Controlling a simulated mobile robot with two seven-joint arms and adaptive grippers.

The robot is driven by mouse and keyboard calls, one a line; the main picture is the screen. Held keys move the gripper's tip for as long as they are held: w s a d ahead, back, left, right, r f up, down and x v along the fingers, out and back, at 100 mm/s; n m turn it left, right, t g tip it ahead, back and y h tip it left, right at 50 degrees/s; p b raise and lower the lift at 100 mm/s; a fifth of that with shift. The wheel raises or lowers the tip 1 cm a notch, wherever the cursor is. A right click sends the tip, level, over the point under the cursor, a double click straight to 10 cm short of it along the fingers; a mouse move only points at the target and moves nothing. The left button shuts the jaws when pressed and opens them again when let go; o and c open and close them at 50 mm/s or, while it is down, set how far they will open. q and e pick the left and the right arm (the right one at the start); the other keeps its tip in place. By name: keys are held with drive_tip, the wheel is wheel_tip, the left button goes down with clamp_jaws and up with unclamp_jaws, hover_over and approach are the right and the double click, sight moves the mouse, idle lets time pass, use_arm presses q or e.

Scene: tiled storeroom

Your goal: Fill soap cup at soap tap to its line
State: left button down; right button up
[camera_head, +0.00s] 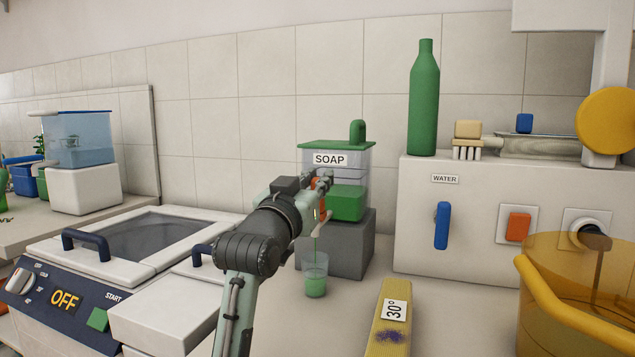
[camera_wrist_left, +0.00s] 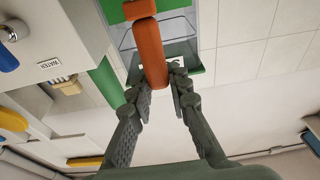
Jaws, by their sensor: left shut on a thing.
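The soap dispenser (camera_head: 345,158) is a clear tank with a green lid and green soap, standing on a grey block (camera_head: 345,255). My left gripper (camera_head: 322,185) is at its front, shut on the orange tap lever (camera_wrist_left: 150,50), which stands between the fingers in the left wrist view. A thin green stream falls from the tap into the clear soap cup (camera_head: 315,272) below. The cup stands upright on the counter with green soap in its lower part. Its fill line is too small to make out. My right gripper is not in view.
A washer (camera_head: 90,265) marked OFF stands to the left. A yellow cloth (camera_head: 390,325) with a 30° tag and purple stain lies right of the cup. A white water unit (camera_head: 470,215) and a yellow tub (camera_head: 570,300) stand to the right. A green bottle (camera_head: 424,100) stands on the unit.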

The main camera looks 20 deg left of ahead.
use_arm(q)
drive_tip(key=c, duration=1.4)
unclamp_jaws()
drive_tip(key=shift+s, duration=0.1)
drive_tip(key=s+f, duration=0.1)
drive_tip(key=s, duration=0.6)
drive_tip(key=shift+a+f, duration=0.15)
drive_tip(key=shift+s, duration=0.1)
